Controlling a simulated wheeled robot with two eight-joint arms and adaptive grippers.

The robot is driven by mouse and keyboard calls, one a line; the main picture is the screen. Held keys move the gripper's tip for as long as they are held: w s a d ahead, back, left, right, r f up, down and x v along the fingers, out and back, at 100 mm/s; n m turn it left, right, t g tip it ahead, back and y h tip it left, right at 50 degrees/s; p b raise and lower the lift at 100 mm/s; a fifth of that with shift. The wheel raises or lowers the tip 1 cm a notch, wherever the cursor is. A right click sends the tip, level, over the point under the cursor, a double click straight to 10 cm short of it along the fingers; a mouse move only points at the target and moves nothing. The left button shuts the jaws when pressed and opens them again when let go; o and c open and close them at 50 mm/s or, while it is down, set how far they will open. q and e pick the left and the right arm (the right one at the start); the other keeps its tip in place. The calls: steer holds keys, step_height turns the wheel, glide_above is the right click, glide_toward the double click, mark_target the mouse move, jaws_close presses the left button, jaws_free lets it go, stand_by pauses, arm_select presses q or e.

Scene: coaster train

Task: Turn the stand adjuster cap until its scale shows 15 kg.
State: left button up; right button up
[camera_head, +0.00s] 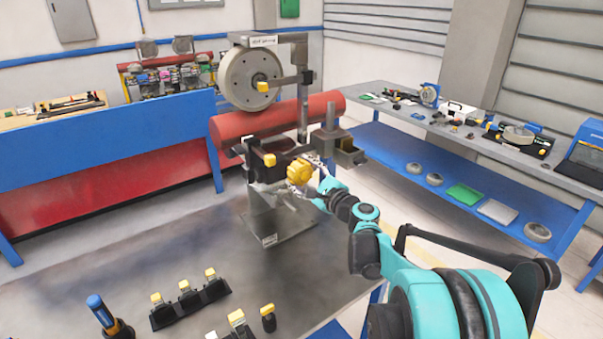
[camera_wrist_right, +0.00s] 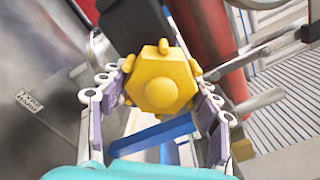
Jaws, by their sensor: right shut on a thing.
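The yellow adjuster cap (camera_head: 300,172) is on the stand (camera_head: 274,225), in the middle of the head view. In the right wrist view the cap (camera_wrist_right: 161,84) shows a hexagonal front with rounded lobes around it. My right gripper (camera_wrist_right: 159,100) is shut on the cap, one finger on its left side and one on its right. In the head view my right gripper (camera_head: 312,182) reaches the cap from the lower right. No scale reading is legible in either view. My left gripper is not in view.
A wheel (camera_head: 240,80) hangs on the stand above a red cylinder (camera_head: 235,124). Black blocks with yellow knobs (camera_head: 190,300) and a blue-handled tool (camera_head: 101,311) stand at the front of the grey table (camera_head: 70,265). A side bench (camera_head: 455,140) is at the right.

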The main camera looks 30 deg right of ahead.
steer(key=shift+n, duration=0.4)
steer(key=o, duration=1.2)
steer(key=shift+s, duration=0.1)
steer(key=s, duration=0.8)
steer(key=s+d, duration=0.1)
steer(key=s, duration=0.2)
steer(key=shift+s, duration=0.4)
steer(key=shift+a, duration=0.15)
